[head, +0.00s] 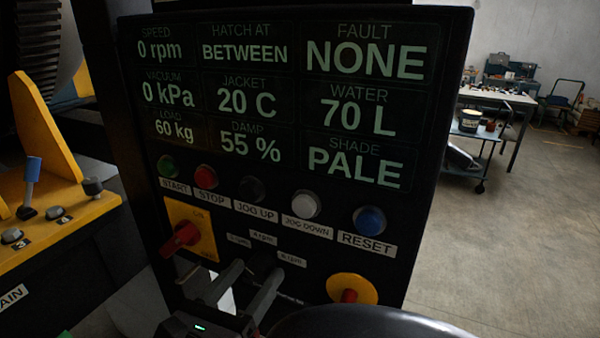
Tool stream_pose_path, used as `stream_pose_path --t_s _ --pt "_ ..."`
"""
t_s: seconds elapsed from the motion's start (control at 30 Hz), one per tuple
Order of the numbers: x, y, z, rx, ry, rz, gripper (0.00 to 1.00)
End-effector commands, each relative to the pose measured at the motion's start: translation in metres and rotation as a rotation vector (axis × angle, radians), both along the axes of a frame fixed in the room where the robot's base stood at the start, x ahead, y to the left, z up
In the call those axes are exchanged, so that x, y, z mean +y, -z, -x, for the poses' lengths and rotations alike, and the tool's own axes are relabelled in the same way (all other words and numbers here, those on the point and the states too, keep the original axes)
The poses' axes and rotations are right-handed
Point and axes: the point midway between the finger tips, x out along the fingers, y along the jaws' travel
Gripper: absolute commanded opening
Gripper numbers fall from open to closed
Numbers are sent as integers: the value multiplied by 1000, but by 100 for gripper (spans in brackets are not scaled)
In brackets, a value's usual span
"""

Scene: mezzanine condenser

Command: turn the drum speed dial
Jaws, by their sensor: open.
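The black control panel (215,215) fills the middle of the head view. Low on it, small rpm labels (263,238) surround a dark drum speed dial (261,262). The dial is mostly hidden behind my gripper (255,270), so its pointer setting cannot be read. My gripper is open, its two grey fingers reaching up toward the dial from below. Whether the fingers touch the dial cannot be told. The panel's speed readout (159,49) shows 0 rpm.
A red switch (181,239) on a yellow plate is close left of my gripper. A red knob (348,296) on a yellow disc is to the right. A button row, including the blue reset button (369,220), lies above. Yellow machinery (75,215) stands left; open floor lies right.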

Motion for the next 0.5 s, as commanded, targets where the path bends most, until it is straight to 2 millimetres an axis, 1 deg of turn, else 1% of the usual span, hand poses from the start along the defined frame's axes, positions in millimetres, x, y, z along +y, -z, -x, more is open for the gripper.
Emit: stream_pose_path --t_s 0.17,0.2,0.27,0.3,0.47,0.5 --pt "0 0 0 0 0 0 59" --pt "0 0 0 0 0 0 55" --pt "0 0 0 0 0 0 43" --pt "0 0 0 0 0 0 35" --pt "0 0 0 0 0 0 4" --pt "0 0 0 0 0 0 0"
